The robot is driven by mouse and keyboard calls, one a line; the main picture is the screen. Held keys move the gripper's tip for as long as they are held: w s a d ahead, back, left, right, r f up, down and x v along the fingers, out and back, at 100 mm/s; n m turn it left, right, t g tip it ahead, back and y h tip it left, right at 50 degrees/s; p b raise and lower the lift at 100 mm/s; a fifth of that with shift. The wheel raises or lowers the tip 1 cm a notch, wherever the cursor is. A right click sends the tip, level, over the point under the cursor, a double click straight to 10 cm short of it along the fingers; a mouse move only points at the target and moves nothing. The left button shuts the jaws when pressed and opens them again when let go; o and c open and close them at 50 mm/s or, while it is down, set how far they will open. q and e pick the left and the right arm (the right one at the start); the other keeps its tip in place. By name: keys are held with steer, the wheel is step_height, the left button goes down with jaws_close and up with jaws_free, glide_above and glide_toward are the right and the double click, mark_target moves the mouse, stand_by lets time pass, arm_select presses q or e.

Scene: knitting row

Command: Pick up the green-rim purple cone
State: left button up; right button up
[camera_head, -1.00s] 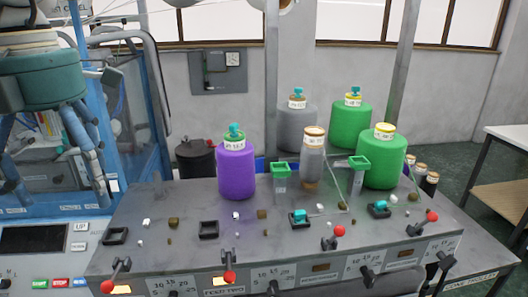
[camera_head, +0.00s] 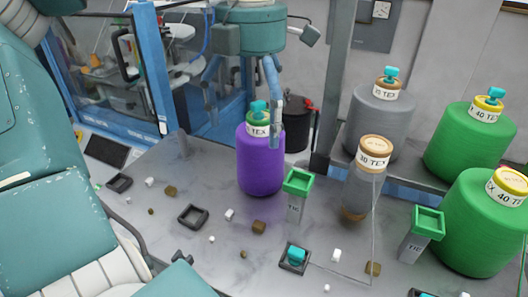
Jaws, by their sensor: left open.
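The purple cone (camera_head: 260,165) stands upright on the grey metal table, with a green-rimmed white label and a teal knob at its top. My left gripper (camera_head: 241,125) is open and comes down from above at the cone's top. One finger overlaps the right edge of the cone's label in the head view; the other hangs to the left, apart from the cone. I cannot tell whether the right-hand finger touches it. My right gripper is not in view.
Right of the purple cone are a green-topped post (camera_head: 299,182), a small grey cone (camera_head: 364,186) with a tan top, a larger grey cone (camera_head: 376,118) and two green cones (camera_head: 478,222) (camera_head: 468,145). A dark bin (camera_head: 297,125) stands behind. Small blocks and a black square frame (camera_head: 193,217) lie in front.

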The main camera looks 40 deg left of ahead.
mark_target(260, 138)
arm_select(q)
steer(key=shift+f, duration=0.45)
steer(key=shift+w+d+f, duration=0.1)
steer(key=shift+w+f, duration=0.1)
steer(key=shift+f, duration=0.05)
steer(key=f+p, duration=0.1)
steer(key=f, duration=0.1)
steer(key=w+f+p, duration=0.1)
steer(key=f, duration=0.1)
steer(key=shift+f+p, duration=0.3)
steer(key=shift+p, duration=0.05)
steer(key=shift+f, duration=0.25)
steer(key=shift+c, duration=0.5)
steer(key=c, duration=1.3)
steer(key=shift+c, duration=0.6)
steer(key=shift+r, duration=0.65)
step_height(260, 138, up, 18)
steer(key=b, duration=0.2)
steer(key=shift+f+b, duration=0.1)
steer(key=shift+b, duration=0.3)
steer(key=shift+r, duration=0.45)
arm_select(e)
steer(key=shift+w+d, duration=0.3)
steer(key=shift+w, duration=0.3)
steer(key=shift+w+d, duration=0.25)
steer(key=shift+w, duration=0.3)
